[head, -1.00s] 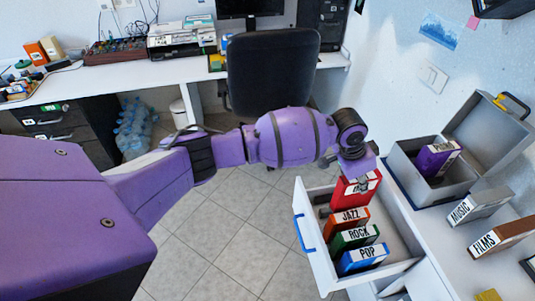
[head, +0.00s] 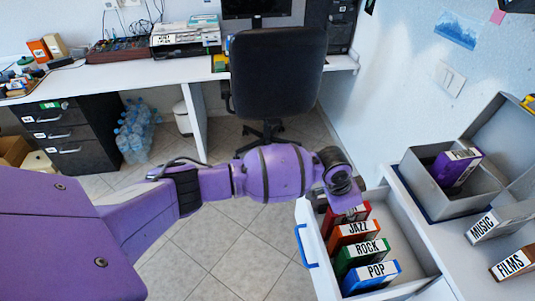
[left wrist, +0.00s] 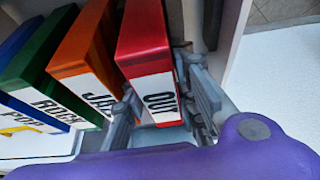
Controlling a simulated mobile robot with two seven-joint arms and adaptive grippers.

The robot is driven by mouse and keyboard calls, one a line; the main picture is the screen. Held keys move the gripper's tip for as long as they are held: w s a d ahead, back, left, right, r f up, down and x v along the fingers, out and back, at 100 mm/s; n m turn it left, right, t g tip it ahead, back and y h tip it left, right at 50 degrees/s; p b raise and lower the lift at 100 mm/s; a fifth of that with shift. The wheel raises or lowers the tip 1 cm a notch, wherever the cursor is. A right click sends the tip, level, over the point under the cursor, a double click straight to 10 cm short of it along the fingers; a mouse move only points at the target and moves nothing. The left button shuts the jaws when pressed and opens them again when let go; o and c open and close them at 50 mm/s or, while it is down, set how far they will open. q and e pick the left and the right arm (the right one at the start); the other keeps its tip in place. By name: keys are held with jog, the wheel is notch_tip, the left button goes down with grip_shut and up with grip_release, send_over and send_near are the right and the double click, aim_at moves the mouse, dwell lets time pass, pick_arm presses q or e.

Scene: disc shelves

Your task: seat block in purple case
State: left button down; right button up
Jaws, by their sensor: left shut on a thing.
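A red block (left wrist: 146,40) with a white label, partly readable as "OU", is between the two fingers of my left gripper (left wrist: 165,108) in the left wrist view. In the head view the left gripper (head: 346,203) is over the far end of the open drawer (head: 413,237), and the red block (head: 331,222) is mostly hidden under it. The block stands in the drawer's row beside the orange JAZZ block (head: 352,233). A purple case (head: 455,167) with a white label stands tilted inside the open grey box (head: 421,180) on the right. My right gripper is not in view.
The green ROCK block (head: 362,257) and blue POP block (head: 370,278) stand nearer in the drawer. The MUSIC block (head: 487,221) and FILMS block (head: 515,262) lie on the right surface. A black chair (head: 278,75) stands beyond the drawer.

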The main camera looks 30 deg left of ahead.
pick_arm(q)
jog(key=shift+w+r, duration=0.2)
jog(key=shift+r, duration=0.05)
jog(key=shift+f, duration=0.15)
jog(key=c, duration=1.7)
grip_release()
jog(key=p+v, duration=0.1)
jog(key=v, duration=1.1)
jog(key=shift+p, duration=0.3)
